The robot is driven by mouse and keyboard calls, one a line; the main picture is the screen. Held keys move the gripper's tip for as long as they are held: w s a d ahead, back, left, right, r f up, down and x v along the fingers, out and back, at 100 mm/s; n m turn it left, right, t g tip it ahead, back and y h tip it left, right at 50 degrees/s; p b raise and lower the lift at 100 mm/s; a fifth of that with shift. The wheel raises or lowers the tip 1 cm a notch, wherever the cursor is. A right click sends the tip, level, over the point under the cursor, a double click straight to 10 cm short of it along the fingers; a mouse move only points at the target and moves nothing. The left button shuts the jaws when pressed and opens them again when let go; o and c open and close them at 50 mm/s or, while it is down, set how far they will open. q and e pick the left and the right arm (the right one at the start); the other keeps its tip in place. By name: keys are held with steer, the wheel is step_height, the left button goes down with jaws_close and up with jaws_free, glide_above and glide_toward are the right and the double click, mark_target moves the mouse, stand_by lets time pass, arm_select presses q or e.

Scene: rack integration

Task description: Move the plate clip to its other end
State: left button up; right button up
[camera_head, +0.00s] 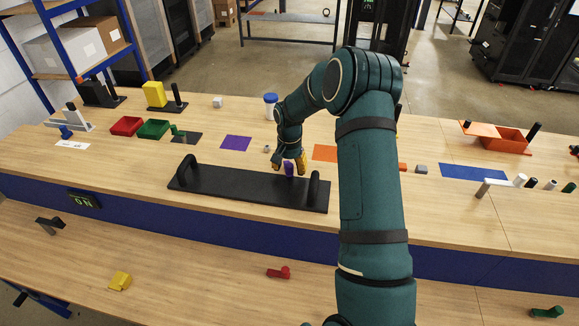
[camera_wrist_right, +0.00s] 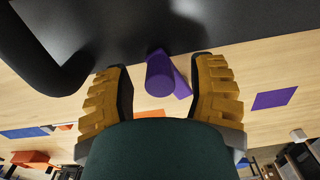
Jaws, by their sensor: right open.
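The black plate (camera_head: 225,184) lies on the table, with an upright black handle at each end. The purple plate clip (camera_head: 289,168) is at its far edge, towards the right end. In the right wrist view the clip (camera_wrist_right: 160,76) shows a round post with a flatter part beside it. My right gripper (camera_head: 289,164) reaches down over the clip. It is open, with one yellow-padded finger on each side of the clip (camera_wrist_right: 164,85) and gaps visible between. The clip's lower part is partly hidden. My left gripper is not in view.
Behind the plate lie a purple mat (camera_head: 236,143), an orange mat (camera_head: 325,153), a small grey knob (camera_head: 267,149) and a blue-lidded jar (camera_head: 271,106). Red (camera_head: 126,126) and green (camera_head: 153,129) bins stand at left. The plate's middle and left stretch look bare. My right arm hides part of the table.

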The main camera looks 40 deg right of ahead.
jaws_close()
steer(key=shift+d, duration=0.1)
steer(key=n, duration=0.1)
steer(key=d+n, duration=0.1)
steer(key=shift+s+n+b, duration=0.25)
steer(key=shift+n+b, duration=0.05)
steer(key=shift+n, duration=0.1)
steer(key=n, duration=0.1)
steer(key=d+n, duration=0.1)
steer(key=n, duration=0.1)
steer(key=shift+s+d+n, duration=0.1)
steer(key=shift+d+n, duration=0.15)
steer(key=shift+n, duration=0.05)
steer(key=n, duration=0.1)
steer(key=d+n, duration=0.1)
steer(key=n, duration=0.1)
steer(key=shift+d+n+b, duration=0.25)
steer(key=shift+n+b, duration=0.05)
steer(key=shift+w+d+n, duration=0.3)
steer(key=shift+n, duration=0.65)
steer(key=shift+w+d+n, duration=0.25)
steer(key=shift+d+n, duration=0.05)
steer(key=shift+n, duration=0.65)
